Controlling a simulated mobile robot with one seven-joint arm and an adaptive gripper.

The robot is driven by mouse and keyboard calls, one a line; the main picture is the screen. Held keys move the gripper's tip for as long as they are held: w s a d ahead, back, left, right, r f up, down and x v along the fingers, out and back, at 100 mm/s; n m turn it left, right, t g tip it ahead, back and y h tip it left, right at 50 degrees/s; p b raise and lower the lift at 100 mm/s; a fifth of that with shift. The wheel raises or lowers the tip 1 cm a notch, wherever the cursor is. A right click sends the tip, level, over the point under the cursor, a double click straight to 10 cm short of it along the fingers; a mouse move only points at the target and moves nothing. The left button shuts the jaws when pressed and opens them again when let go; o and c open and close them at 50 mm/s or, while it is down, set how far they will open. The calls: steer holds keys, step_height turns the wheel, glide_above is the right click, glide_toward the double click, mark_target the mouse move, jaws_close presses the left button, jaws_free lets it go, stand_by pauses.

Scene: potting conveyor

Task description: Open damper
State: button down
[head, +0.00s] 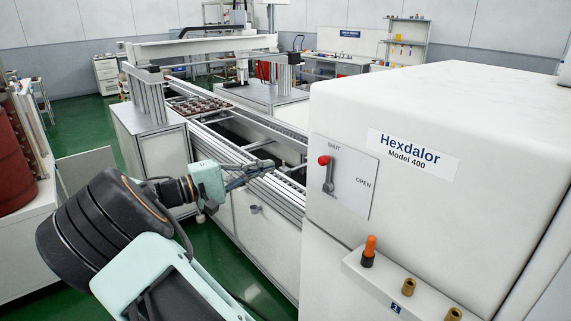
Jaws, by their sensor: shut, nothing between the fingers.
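The damper lever (327,175) is on the front of the white Hexdalor machine (450,120). It has a red knob at its top and a grey arm, and it stands upright on a white plate (360,175). The knob end is just under the word SHUT; the word OPEN is to the right on the plate. My gripper (271,163) is left of the lever and apart from it, in front of the conveyor. Its fingers are shut and empty, pointing right toward the plate.
A ledge (385,285) below the plate carries an orange-topped black part (369,252) and brass fittings (408,287). The conveyor (255,165) runs behind my gripper, with a tray of brown pots (198,106) further back. A red drum (15,150) stands at the left.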

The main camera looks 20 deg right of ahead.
mark_target(326, 175)
steer(key=s+d+p, duration=0.2)
steer(key=d, duration=0.8)
steer(key=shift+d+r, duration=0.3)
steer(key=shift+r, duration=0.15)
steer(key=shift+s, duration=0.15)
